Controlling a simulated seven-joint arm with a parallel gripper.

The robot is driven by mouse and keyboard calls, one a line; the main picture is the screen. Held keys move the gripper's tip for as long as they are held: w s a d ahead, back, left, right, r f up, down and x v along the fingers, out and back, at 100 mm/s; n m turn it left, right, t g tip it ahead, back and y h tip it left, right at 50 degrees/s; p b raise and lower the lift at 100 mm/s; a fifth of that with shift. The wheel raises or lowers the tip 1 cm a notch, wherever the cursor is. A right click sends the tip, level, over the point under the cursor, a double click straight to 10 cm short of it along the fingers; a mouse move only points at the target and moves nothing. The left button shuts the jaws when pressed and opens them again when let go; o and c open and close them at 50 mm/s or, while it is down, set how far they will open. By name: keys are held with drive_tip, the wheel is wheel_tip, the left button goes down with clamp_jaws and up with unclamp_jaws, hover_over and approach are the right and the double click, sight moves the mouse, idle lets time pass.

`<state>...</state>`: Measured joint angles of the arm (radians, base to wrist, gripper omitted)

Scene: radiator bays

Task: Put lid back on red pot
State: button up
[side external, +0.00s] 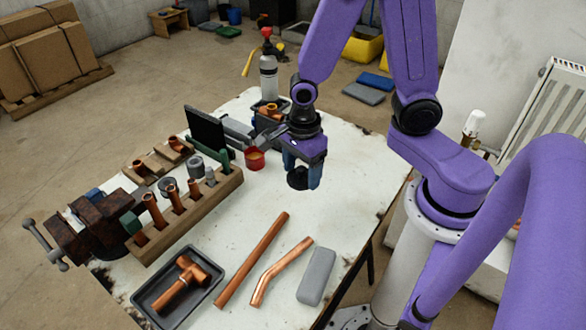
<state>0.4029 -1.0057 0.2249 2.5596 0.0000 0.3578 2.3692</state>
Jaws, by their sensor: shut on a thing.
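The red pot (254,159) is a small open tin on the white table, and orange-red contents show at its top. My gripper (303,180) is to the right of the pot and nearer the camera, apart from it. Its blue fingers point down and are shut on a dark round lid (297,179). The lid looks tilted, with its flat face partly toward the camera. It appears held above the table, but the exact height is hard to tell. The far finger is partly hidden.
A wooden rack (190,213) with copper fittings and a vise (90,225) stand at the left. A black tray (178,287), copper pipes (255,258) and a grey block (316,276) lie in front. A torch bottle (268,78) stands behind. The table's middle is clear.

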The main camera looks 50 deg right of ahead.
drive_tip(key=shift+s+d+r, duration=0.1)
drive_tip(key=shift+s+r, duration=0.2)
drive_tip(key=shift+s, duration=0.2)
drive_tip(key=w+d+f, duration=0.1)
drive_tip(key=w+d, duration=0.3)
drive_tip(key=w, duration=0.7)
drive_tip(key=w+d, duration=0.3)
drive_tip(key=w, duration=0.8)
drive_tip(key=shift+f, duration=3.35)
drive_tip(key=shift+f, duration=0.2)
drive_tip(key=o, duration=1.1)
